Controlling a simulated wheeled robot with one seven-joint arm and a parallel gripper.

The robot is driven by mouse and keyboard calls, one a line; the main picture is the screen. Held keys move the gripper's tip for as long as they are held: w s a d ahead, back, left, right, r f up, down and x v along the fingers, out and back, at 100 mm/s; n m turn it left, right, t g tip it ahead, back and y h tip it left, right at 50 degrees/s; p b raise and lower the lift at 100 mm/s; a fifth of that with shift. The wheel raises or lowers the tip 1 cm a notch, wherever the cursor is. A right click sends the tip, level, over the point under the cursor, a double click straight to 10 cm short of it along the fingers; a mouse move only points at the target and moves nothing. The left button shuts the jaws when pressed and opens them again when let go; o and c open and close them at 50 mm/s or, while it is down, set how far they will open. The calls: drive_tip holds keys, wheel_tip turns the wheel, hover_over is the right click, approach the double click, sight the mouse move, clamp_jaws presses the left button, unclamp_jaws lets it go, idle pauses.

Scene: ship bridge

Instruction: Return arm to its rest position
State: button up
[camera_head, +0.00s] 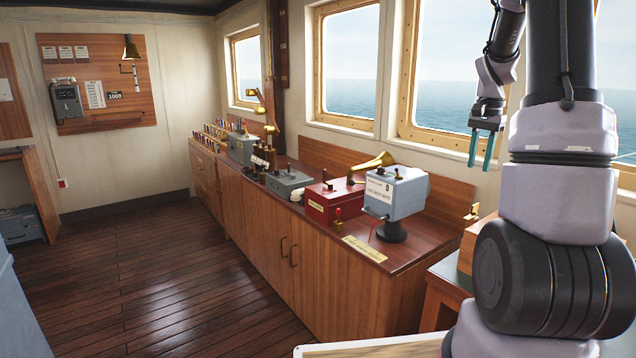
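My gripper (481,148) hangs at the upper right, in front of the right window, with its two teal fingers pointing down. The fingers are apart and nothing shows between them. My arm (562,180) stands upright at the right side of the view, its upper part cut off by the top edge. The gripper is in the air, above and to the right of the grey-blue box on the counter, and touches nothing that I can see.
A long wooden counter (300,254) runs under the windows. It bears a grey-blue box (402,192) on a black stand, a red box (328,203), a grey box (287,182) and several levers. A small table (446,284) stands at right. The plank floor (170,290) is clear.

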drive_tip(key=s+a+r+n+t, duration=0.2)
drive_tip(key=s+a+r, duration=0.25)
drive_tip(key=a, duration=0.35)
drive_tip(key=s+a+r+n+t, duration=0.2)
drive_tip(key=s+a+r, duration=0.2)
drive_tip(key=a+r, duration=0.25)
drive_tip(key=s+a+r+n+t+y, duration=0.1)
drive_tip(key=s+a+n+t+y, duration=0.1)
drive_tip(key=s+a, duration=0.8)
drive_tip(key=shift+s+a+r+n+t, duration=0.35)
drive_tip(key=shift+s+n+t, duration=0.05)
drive_tip(key=shift+s+n, duration=0.45)
drive_tip(key=shift+s, duration=0.1)
